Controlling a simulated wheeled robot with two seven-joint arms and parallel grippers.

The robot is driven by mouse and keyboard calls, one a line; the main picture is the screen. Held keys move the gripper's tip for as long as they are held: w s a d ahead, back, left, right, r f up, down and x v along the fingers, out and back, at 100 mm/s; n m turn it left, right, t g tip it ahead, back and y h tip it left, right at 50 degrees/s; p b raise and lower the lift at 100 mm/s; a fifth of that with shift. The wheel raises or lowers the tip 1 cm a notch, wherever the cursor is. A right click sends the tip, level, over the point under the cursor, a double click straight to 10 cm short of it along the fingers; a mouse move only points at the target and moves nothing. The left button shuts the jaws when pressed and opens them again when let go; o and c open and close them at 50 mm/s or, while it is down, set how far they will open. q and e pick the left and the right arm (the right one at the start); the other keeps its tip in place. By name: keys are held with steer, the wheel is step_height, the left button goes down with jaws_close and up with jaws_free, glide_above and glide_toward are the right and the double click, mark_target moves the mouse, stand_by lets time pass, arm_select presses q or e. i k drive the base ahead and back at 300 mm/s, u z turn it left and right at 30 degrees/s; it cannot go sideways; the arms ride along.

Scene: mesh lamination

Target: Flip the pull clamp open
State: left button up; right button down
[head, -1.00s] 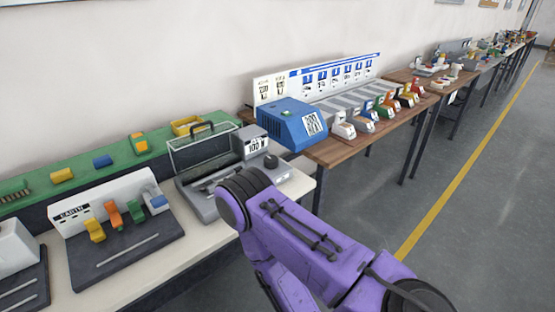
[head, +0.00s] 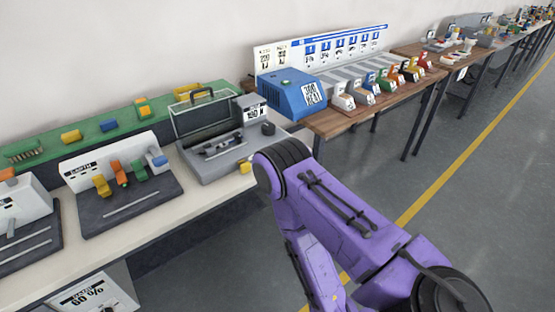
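No part can be clearly made out as the pull clamp. A grey bench device (head: 215,172) with a raised clear, black-handled lid (head: 203,112) stands on the white bench. Dark and metallic parts (head: 222,145) lie in its bed, too small to tell apart. A dark knob (head: 268,128) sits at its right. A small yellow piece (head: 245,167) is at its front right edge. My purple arm comes in from the lower right, its elbow just right of the device. Neither gripper is in view.
A fixture labelled EARTH (head: 150,215) with coloured levers stands left of the device, with another fixture (head: 30,245) farther left. A blue box (head: 290,95) and several coloured units stand on the wooden table. The white bench front edge (head: 170,238) is bare.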

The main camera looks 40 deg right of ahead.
mark_target(245, 168)
steer(key=z, duration=0.7)
steer(key=i, duration=0.5)
